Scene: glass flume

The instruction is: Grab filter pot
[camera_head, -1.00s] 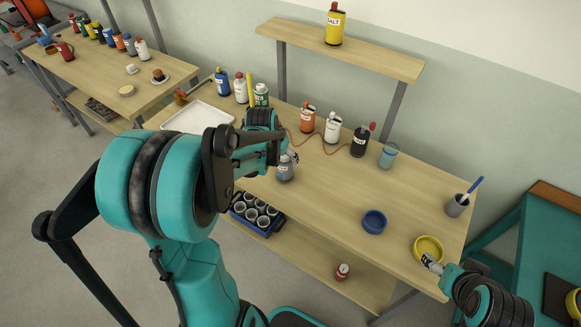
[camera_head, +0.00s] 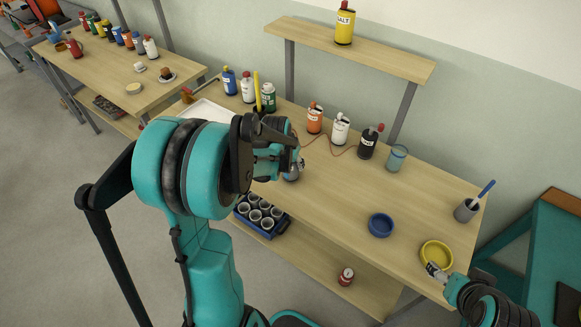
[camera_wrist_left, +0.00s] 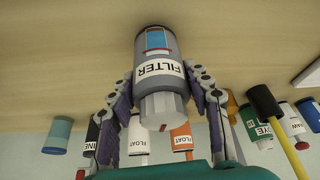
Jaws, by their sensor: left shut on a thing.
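The filter pot, a grey pot with a white FILTER label and a blue patch, shows large in the left wrist view (camera_wrist_left: 158,72). In the head view its lower part (camera_head: 292,176) shows just below my left gripper (camera_head: 291,163). In the wrist view the left gripper's two fingers (camera_wrist_left: 162,92) press on both sides of the pot, so it is shut on it. I cannot tell whether the pot's base touches the table. My right gripper (camera_head: 434,269) is by the yellow bowl (camera_head: 436,252) at the front right; its opening is unclear.
On the wooden table (camera_head: 335,205) stand orange (camera_head: 314,118), white (camera_head: 340,128) and black (camera_head: 368,142) bottles behind the pot, with a red cord among them. A blue bowl (camera_head: 381,225) stands right. A grey cup (camera_head: 467,209) is near the right end. The middle is clear.

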